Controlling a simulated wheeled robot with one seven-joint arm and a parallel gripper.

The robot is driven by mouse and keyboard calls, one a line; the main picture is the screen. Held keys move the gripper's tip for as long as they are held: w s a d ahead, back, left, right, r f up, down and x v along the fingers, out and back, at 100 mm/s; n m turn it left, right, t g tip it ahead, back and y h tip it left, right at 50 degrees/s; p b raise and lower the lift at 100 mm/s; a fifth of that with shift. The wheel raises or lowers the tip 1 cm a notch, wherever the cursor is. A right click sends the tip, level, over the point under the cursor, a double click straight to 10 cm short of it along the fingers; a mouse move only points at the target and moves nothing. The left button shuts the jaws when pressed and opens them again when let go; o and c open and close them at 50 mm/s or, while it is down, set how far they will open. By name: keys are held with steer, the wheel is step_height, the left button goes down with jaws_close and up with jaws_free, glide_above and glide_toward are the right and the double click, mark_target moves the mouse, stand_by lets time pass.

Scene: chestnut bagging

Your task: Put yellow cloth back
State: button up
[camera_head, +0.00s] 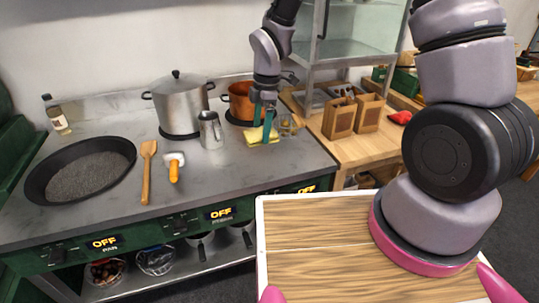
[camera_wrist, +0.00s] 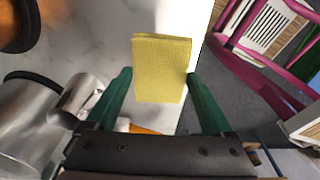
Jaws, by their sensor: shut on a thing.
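The yellow cloth (camera_head: 254,137) is a small folded pad over the right part of the grey stove top. My gripper (camera_head: 263,132) reaches down to it from above with teal fingers. In the wrist view the yellow cloth (camera_wrist: 161,68) sits between the two fingertips of my gripper (camera_wrist: 160,78), which is shut on it. The cloth is close to the metal surface; I cannot tell whether it touches it.
A metal pitcher (camera_head: 211,131) stands just left of the cloth, with an orange pot (camera_head: 239,102) behind. A steel pot (camera_head: 180,103), pan (camera_head: 80,170), wooden spatula (camera_head: 146,176) and orange-handled tool (camera_head: 174,168) lie left. Wooden containers (camera_head: 339,118) stand right. The front middle of the stove top is clear.

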steer(key=f, duration=0.6)
steer(key=shift+w+d, duration=0.15)
steer(key=shift+w, duration=0.05)
step_height(320, 180, down, 4)
steer(key=shift+r, duration=0.1)
steer(key=o, duration=0.9)
